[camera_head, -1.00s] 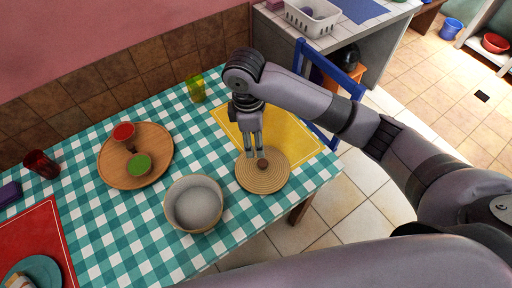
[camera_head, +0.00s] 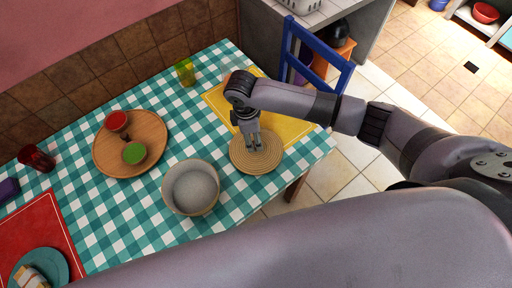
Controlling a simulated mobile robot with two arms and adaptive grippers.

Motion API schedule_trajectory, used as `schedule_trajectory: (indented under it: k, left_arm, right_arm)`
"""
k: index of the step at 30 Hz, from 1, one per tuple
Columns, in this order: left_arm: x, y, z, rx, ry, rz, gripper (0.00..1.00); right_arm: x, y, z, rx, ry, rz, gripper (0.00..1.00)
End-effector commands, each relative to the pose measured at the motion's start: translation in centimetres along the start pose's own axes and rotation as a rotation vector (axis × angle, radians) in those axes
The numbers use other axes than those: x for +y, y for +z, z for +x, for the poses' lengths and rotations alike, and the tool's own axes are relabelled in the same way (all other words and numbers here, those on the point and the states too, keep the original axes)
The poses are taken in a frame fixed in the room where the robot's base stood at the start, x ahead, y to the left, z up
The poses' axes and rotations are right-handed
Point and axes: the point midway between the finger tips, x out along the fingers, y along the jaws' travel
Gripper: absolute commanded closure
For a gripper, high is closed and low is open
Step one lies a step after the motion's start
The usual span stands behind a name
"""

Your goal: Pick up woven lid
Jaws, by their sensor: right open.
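The woven lid (camera_head: 262,164) is a round, flat, tan coil of straw lying on the table, partly over the yellow placemat (camera_head: 291,127). My right gripper (camera_head: 254,147) is right over the lid's middle, pointing down with its fingers open. The lid's dark knob is largely hidden by the fingers, and I cannot tell whether they touch it. A round bowl or basket (camera_head: 166,200) with a pale grey inside stands just left of the lid. My left gripper is not in view.
A wooden tray (camera_head: 103,157) with red and green bowls lies to the left. A yellow-green glass (camera_head: 186,72) stands behind. A blue chair (camera_head: 318,55) is beyond the table's right edge. A red placemat (camera_head: 38,225) holds a plate.

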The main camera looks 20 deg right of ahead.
Motion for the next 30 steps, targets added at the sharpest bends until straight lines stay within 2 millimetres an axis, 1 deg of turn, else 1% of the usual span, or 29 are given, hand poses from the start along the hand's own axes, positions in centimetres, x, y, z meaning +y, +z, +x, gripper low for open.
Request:
schedule_trajectory:
  k: [5, 6, 9, 12, 18, 25, 30]
  left_arm:
    - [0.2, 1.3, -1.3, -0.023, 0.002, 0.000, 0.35]
    - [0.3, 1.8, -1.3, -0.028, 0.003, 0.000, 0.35]
    - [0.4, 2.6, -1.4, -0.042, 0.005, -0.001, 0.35]
    - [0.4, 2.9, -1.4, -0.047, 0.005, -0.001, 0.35]
    - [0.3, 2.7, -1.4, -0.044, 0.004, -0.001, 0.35]
    - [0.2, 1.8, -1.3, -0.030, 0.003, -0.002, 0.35]
    - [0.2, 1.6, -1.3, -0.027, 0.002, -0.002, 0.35]
  right_arm:
    - [-0.1, 0.1, 2.5, -0.004, -0.004, 0.002, 0.49]
    - [-0.1, 0.0, 3.1, -0.003, -0.004, 0.001, 0.49]
    - [-0.1, 0.0, 4.2, -0.002, -0.002, 0.000, 0.49]
    - [-0.1, -0.1, 4.7, -0.001, 0.000, 0.000, 0.49]
    - [-0.1, -0.1, 4.7, 0.000, 0.000, -0.001, 0.49]
    - [-0.1, -0.1, 4.7, -0.001, 0.000, 0.000, 0.65]
    - [-0.1, -0.1, 4.7, -0.001, 0.000, 0.000, 0.76]
